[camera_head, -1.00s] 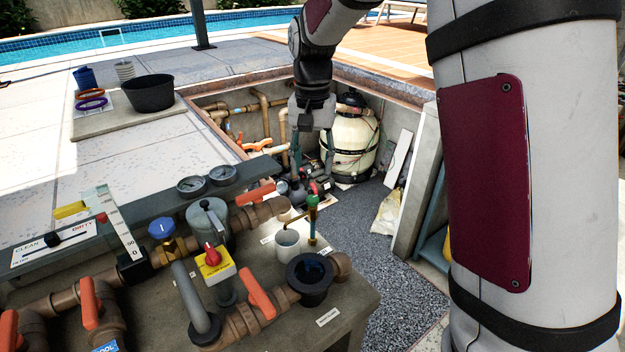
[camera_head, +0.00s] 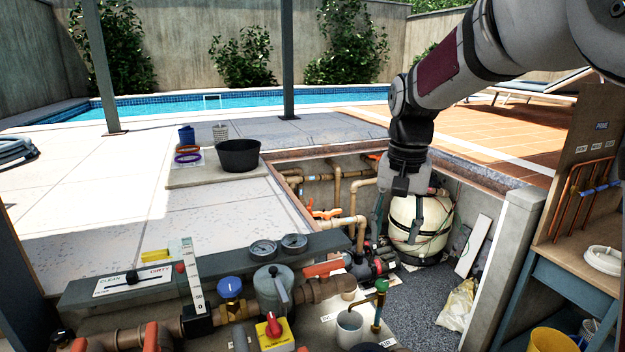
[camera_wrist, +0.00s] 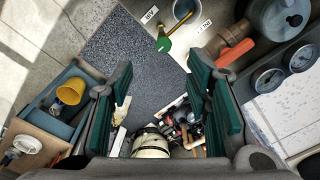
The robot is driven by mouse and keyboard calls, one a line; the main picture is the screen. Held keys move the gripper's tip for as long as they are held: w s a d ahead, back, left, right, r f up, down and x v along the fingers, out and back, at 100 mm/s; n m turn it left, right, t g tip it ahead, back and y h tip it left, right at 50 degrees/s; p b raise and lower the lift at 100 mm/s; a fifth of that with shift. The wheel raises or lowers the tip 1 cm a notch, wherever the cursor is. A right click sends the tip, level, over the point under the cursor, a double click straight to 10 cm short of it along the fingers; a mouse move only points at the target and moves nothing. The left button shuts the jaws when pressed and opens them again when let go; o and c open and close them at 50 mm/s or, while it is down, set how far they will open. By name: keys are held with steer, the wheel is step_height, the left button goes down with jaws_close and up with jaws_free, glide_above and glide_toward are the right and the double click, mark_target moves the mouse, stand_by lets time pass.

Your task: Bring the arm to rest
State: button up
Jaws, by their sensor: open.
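My gripper (camera_head: 398,218) hangs from the arm over the pit, in front of the cream tank (camera_head: 421,224) in the head view. In the wrist view my gripper (camera_wrist: 164,97) shows its two green-padded fingers spread apart with nothing between them. The gravel pit floor (camera_wrist: 135,60) and the tank (camera_wrist: 150,143) lie beyond the fingers. The arm comes in from the upper right of the head view and bends downward to the gripper.
The bench of pipes and valves, with two gauges (camera_head: 278,247), a grey cup (camera_head: 350,328) and a brass tap (camera_head: 379,305), stands in front. A wooden shelf unit (camera_head: 575,245) is at right. A black tub (camera_head: 238,155) stands on the deck. Open paving lies left.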

steer(key=s+r+n+t, duration=0.3)
steer(key=s+n+t, duration=0.1)
steer(key=s, duration=2.1)
steer(key=shift+s+d+n+t, duration=0.15)
steer(key=shift+d+n+t, duration=0.05)
steer(key=shift+n+t, duration=0.25)
